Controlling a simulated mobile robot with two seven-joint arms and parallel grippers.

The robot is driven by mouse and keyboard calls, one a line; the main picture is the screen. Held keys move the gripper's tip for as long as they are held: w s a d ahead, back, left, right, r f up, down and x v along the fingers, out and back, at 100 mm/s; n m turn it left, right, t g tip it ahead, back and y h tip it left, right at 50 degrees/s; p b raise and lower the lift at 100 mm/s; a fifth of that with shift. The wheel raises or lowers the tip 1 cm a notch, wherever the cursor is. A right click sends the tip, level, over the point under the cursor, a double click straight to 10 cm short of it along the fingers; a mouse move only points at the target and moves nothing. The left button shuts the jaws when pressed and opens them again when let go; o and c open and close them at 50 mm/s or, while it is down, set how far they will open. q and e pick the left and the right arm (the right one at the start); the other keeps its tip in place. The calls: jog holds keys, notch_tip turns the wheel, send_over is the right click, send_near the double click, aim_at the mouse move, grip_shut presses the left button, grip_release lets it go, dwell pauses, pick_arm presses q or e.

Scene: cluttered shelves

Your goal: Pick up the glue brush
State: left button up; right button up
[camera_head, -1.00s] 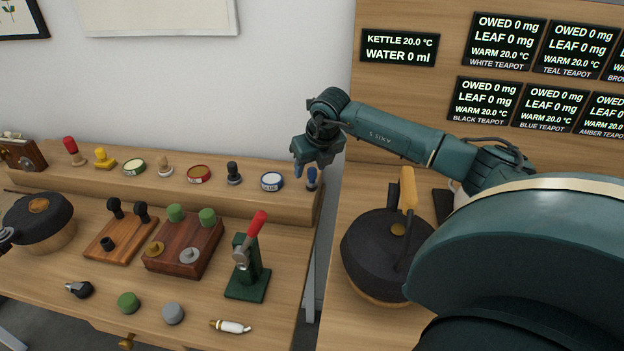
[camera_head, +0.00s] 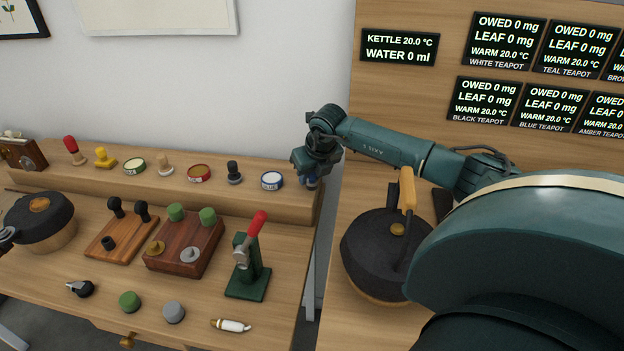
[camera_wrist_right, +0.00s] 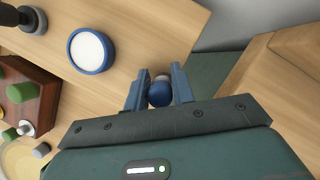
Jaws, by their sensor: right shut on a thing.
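A small blue-knobbed piece (camera_wrist_right: 159,94) is at the right end of the raised wooden ledge; it looks like the glue brush, but its lower part is hidden. My right gripper (camera_head: 309,180) has come down over it. In the right wrist view the gripper's two fingers (camera_wrist_right: 155,88) stand on either side of the blue knob and are shut on it. In the head view the gripper covers most of the piece. A dark part at the left edge (camera_head: 5,238) may be my left gripper; its fingers cannot be made out.
A blue-rimmed tin (camera_head: 272,181) stands on the ledge close left of my right gripper, with a dark stamp (camera_head: 234,172) beyond. A green press with a red handle (camera_head: 250,260) stands in front. A black kettle (camera_head: 380,250) is on the right-hand table, across a gap.

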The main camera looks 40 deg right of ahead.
grip_shut()
jog(key=shift+r, duration=0.1)
notch_tip(320, 180, up, 10)
jog(key=shift+f, duration=0.1)
jog(key=shift+o, duration=1)
grip_release()
grip_shut()
